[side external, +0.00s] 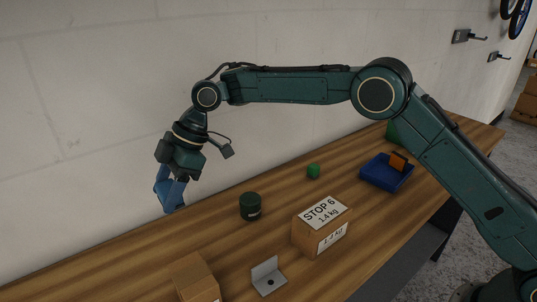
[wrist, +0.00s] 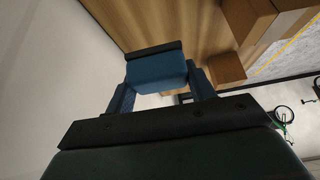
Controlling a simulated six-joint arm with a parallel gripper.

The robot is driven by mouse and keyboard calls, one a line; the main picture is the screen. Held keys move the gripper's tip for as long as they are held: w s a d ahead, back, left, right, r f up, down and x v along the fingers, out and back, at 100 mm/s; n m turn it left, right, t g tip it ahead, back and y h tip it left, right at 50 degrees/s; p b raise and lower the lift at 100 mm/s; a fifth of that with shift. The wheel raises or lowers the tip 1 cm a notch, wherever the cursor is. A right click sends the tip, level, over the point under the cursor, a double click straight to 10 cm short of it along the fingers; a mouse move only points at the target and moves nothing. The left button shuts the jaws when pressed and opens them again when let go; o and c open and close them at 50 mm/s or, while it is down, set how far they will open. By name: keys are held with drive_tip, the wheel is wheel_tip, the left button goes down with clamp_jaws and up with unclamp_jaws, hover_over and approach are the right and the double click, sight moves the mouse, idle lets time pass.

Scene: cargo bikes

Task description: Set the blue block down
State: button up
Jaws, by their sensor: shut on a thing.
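The blue block (wrist: 157,76) is held between the fingers of my gripper (wrist: 158,88), seen in the wrist view. A dark bar lies along the block's far edge. In the side view my gripper (side external: 171,192) points down near the back edge of the wooden bench (side external: 120,262), close to the wall. Its fingers are blue too, so I cannot clearly separate the block from them there. How high the block is above the bench, I cannot tell.
A dark green cylinder (side external: 250,206) stands right of my gripper. A carton marked STOP 6 (side external: 320,228), a grey bracket (side external: 267,277), another carton (side external: 194,278), a green cube (side external: 313,171) and a blue tray (side external: 372,178) with an orange piece (side external: 398,161) are on the bench.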

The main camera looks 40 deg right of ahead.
drive_tip(key=d+r+m, duration=0.1)
drive_tip(key=d+r, duration=0.1)
drive_tip(key=d, duration=0.6)
drive_tip(key=d+r, duration=0.2)
drive_tip(key=d, duration=0.6)
wheel_tip(320, 180, up, 4)
drive_tip(key=m+t, duration=0.2)
drive_tip(key=m, duration=0.1)
hover_over(361, 208)
wheel_tip(361, 208, down, 15)
drive_tip(key=shift+f, duration=0.15)
drive_tip(key=shift+f, duration=0.1)
drive_tip(key=shift+f, duration=2.05)
drive_tip(key=shift+f, duration=0.1)
